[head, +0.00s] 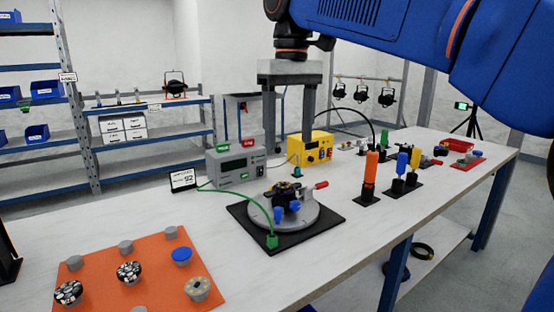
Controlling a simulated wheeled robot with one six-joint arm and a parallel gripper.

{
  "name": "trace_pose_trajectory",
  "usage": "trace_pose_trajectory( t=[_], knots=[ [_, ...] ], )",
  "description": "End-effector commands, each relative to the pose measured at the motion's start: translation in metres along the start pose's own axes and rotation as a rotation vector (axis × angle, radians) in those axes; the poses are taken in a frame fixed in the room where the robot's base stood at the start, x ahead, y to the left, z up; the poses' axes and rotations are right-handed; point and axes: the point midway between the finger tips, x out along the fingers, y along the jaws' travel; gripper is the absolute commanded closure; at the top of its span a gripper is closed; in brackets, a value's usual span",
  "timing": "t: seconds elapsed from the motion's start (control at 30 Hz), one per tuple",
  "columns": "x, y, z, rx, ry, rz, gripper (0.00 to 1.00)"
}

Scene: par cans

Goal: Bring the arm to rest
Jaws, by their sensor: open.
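My gripper (290,112) hangs from my blue arm, pointing down, in the upper middle of the head view. Its two grey fingers are apart with nothing between them. It is in front of the grey box (237,165) and the yellow box (311,150) as seen here, and above the round grey turntable (307,214) on its black mat. A dark part with blue pieces (287,205) sits on the turntable. A green connector (272,241) on a green cable is at the turntable's front edge.
An orange board (150,262) with several round parts lies at the front left. Orange (371,172), blue and yellow upright tools stand right of the turntable. A red tray (459,145) is at the far end. Blue shelves (150,170) stand behind. Bare white tabletop lies between them.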

Motion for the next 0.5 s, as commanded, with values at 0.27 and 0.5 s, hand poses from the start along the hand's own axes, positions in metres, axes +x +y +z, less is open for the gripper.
trace_pose_trajectory(
  t=[0.27, 0.5],
  knots=[
    [0.012, 0.017, 0.019, 0.039, 0.023, 0.002, 0.34],
    [0.030, 0.038, 0.046, 0.092, 0.059, 0.006, 0.34]
  ],
)
